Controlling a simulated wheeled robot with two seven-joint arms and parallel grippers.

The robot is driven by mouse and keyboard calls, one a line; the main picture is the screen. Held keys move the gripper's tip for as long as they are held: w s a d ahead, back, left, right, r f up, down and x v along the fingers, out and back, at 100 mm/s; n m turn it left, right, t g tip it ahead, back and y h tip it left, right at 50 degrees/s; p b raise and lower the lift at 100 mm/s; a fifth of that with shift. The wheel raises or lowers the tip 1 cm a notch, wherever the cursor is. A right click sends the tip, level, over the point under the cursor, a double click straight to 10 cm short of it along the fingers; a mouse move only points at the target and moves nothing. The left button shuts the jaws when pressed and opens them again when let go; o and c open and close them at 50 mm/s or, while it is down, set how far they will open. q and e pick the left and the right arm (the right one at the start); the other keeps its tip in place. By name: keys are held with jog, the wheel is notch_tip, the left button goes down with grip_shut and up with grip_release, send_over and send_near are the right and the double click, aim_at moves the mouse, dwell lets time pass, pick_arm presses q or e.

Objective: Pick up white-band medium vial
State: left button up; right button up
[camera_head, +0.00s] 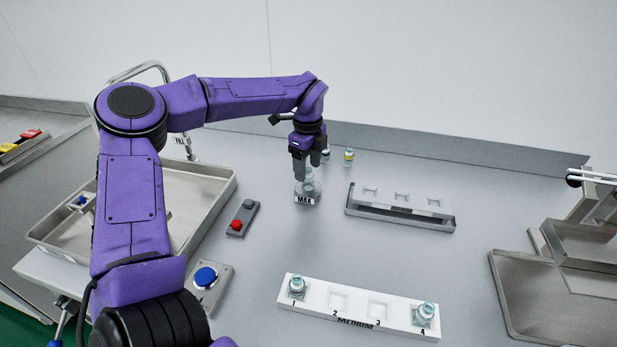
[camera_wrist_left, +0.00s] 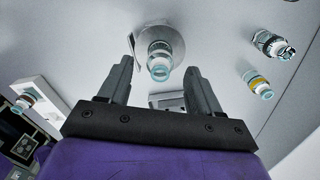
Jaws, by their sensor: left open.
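My left gripper (camera_head: 309,167) is open and points down above a small clear vial (camera_head: 308,186) on the stand marked MAX (camera_head: 304,200). In the left wrist view this vial (camera_wrist_left: 160,58) shows between and beyond the open fingers, on a round grey base, not gripped. Its band looks pale, but I cannot be sure of the colour. My right gripper is not in view.
A white rack marked MEDIUM (camera_head: 358,307) holds vials in slots 1 and 4; slots 2 and 3 are empty. An empty white rack (camera_head: 401,197) sits to the right. A red-button box (camera_head: 236,226), a blue button (camera_head: 206,276) and a metal tray (camera_head: 205,170) lie left.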

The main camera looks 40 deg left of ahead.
aim_at(308, 169)
pick_arm(q)
notch_tip(308, 169, down, 3)
jog(key=shift+w+f+p, duration=0.1)
jog(key=shift+p, duration=0.25)
jog(key=shift+f, duration=0.35)
grip_shut()
notch_tip(308, 169, up, 10)
jog(key=shift+r+b, duration=0.1)
jog(key=shift+b, duration=0.8)
